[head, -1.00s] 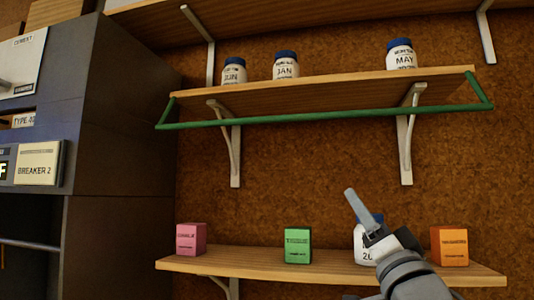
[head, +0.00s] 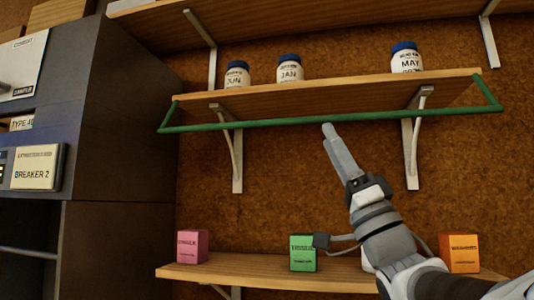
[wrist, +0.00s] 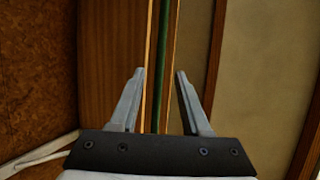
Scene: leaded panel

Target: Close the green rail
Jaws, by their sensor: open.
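The green rail (head: 270,124) is a thin bar along the front of the middle shelf (head: 320,92), hanging slightly below and in front of its edge, with an angled arm at each end. My gripper (head: 330,130) points up with its tip just below the middle of the rail. In the wrist view the rail (wrist: 163,60) runs lengthwise between the two spread fingers of my gripper (wrist: 160,80). Neither finger visibly touches it. My gripper is open and empty.
Jars marked JUN (head: 237,75), JAN (head: 290,68) and MAY (head: 406,58) stand on the middle shelf. Pink (head: 192,247), green (head: 303,253) and orange (head: 459,253) boxes stand on the lower shelf (head: 250,268). A dark cabinet (head: 120,150) is at left.

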